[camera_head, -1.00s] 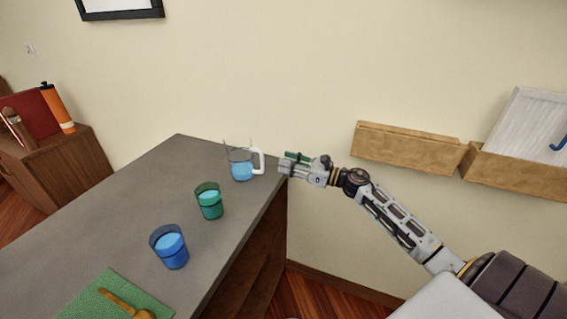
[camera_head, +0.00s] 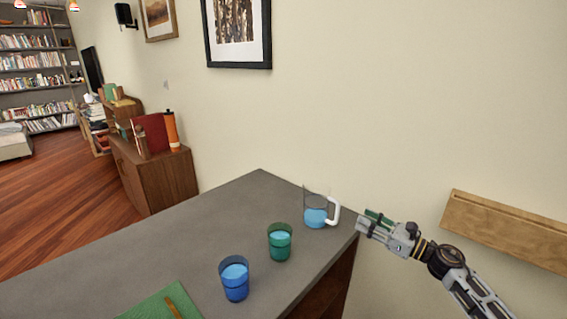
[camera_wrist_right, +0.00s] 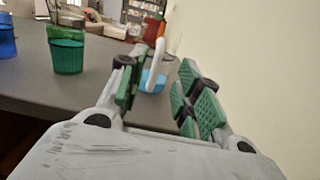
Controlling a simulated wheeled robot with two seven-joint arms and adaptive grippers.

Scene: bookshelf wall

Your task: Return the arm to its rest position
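My right gripper (camera_head: 367,222) is at the right edge of the grey counter, just right of a clear pitcher (camera_head: 315,216) with a white handle and blue liquid. In the right wrist view its green-padded fingers (camera_wrist_right: 158,98) are apart, with nothing held between them. The pitcher's white handle (camera_wrist_right: 157,52) shows beyond the fingers there, apart from them. The pitcher stands upright on the counter. A green glass (camera_head: 280,243) and a blue glass (camera_head: 234,280), both with blue liquid, stand nearer on the counter. My left gripper is out of view.
The grey counter (camera_head: 205,232) has a green mat (camera_head: 150,309) at its near edge. A brown cabinet (camera_head: 165,182) with an orange bottle (camera_head: 171,130) stands at the left. The wall is close behind the counter.

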